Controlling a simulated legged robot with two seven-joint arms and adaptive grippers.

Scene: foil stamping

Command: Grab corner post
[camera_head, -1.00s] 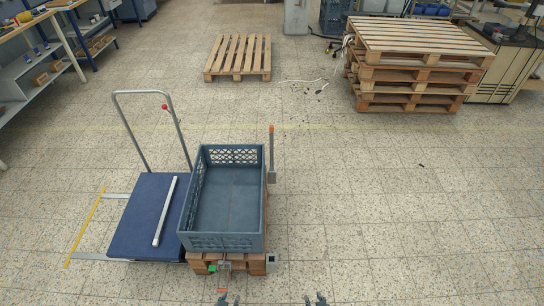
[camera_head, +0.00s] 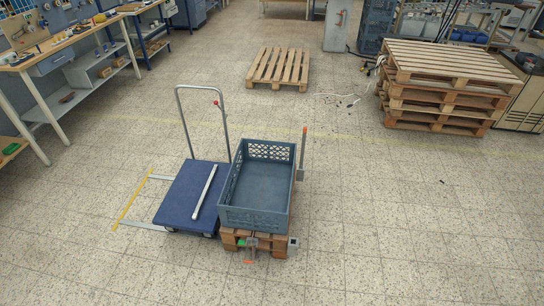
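A long pale grey bar (camera_head: 204,193), which looks like a loose corner post, lies lengthwise on the blue deck of a platform cart (camera_head: 180,206). Right of the cart, a grey-blue open crate (camera_head: 254,219) sits on a wooden pallet (camera_head: 270,248). An upright grey post with an orange top (camera_head: 303,150) stands at the crate's far right. A short grey bracket (camera_head: 293,242) stands at the pallet's front right corner. Neither of my grippers shows in the head view.
The cart's handle (camera_head: 180,112) rises at its far end. A yellow bar (camera_head: 132,199) lies left of the cart. Workbenches (camera_head: 60,60) line the left. A single pallet (camera_head: 278,68) and a pallet stack (camera_head: 440,75) stand behind. The floor at right is clear.

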